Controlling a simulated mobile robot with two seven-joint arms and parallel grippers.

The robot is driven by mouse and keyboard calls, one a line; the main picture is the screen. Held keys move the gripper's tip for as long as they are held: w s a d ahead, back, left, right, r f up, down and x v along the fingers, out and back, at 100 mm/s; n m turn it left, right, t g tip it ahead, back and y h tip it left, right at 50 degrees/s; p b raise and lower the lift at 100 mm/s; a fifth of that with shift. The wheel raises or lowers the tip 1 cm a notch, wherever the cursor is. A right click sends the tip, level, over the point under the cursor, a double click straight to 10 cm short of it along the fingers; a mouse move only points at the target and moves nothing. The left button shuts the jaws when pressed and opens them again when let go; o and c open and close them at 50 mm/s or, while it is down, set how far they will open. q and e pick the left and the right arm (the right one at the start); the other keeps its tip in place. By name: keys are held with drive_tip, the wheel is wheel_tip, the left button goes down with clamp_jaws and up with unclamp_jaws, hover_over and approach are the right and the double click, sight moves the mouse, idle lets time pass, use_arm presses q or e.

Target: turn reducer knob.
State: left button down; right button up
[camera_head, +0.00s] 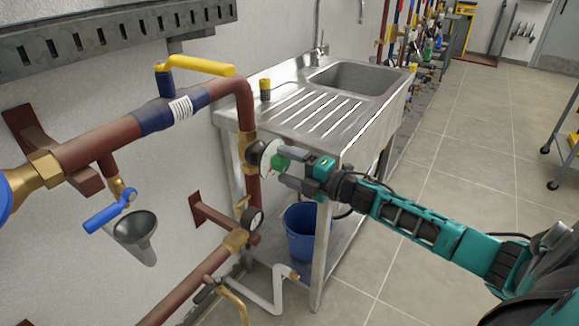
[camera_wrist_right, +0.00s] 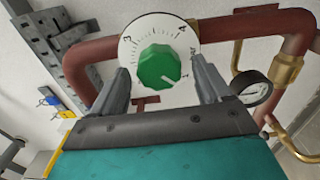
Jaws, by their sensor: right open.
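The reducer knob (camera_wrist_right: 159,67) is a green ribbed knob in front of a round white dial (camera_wrist_right: 135,40) with black numbers. In the head view the green knob (camera_head: 281,162) shows on the dark red vertical pipe, left of my right gripper. My right gripper (camera_head: 283,165) is open, with its grey fingers directed at the knob. In the right wrist view the fingers of the gripper (camera_wrist_right: 165,75) stand on either side of the knob, with visible gaps. Contact cannot be told. My left gripper is not in view.
A steel sink unit (camera_head: 325,100) stands behind the pipe, with a blue bucket (camera_head: 300,235) under it. A pressure gauge (camera_head: 253,219) sits below the dial. A yellow lever (camera_head: 202,66) and blue valve handle (camera_head: 108,213) are on the left. The floor at right is mostly clear.

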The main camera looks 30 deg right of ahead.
use_arm(q)
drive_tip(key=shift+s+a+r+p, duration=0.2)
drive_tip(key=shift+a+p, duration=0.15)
drive_tip(key=shift+p, duration=0.3)
use_arm(e)
drive_tip(key=v, duration=1.3)
drive_tip(key=shift+a, duration=0.15)
